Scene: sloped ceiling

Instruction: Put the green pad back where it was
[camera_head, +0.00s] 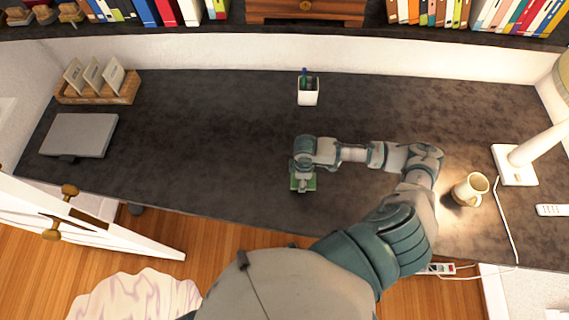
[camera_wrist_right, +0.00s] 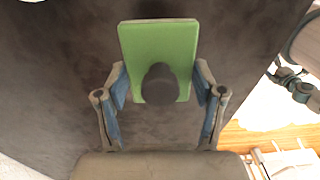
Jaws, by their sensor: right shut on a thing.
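The green pad (camera_head: 309,184) is at the middle of the dark desk, near its front edge, partly hidden under my right gripper (camera_head: 303,178). In the right wrist view the green pad (camera_wrist_right: 158,45) is a flat rectangle with a dark round knob (camera_wrist_right: 159,84) at its near part. The fingers of my right gripper (camera_wrist_right: 160,88) stand on both sides of the pad and are shut on it. I cannot tell whether the pad touches the desk. My left gripper is not in view.
The dark desk (camera_head: 210,140) is clear left of the pad. A white pen cup (camera_head: 308,96) stands behind it. A grey laptop (camera_head: 79,135) and a basket (camera_head: 97,97) are at the left. A mug (camera_head: 470,190) and a white lamp (camera_head: 520,160) with its cable are at the right.

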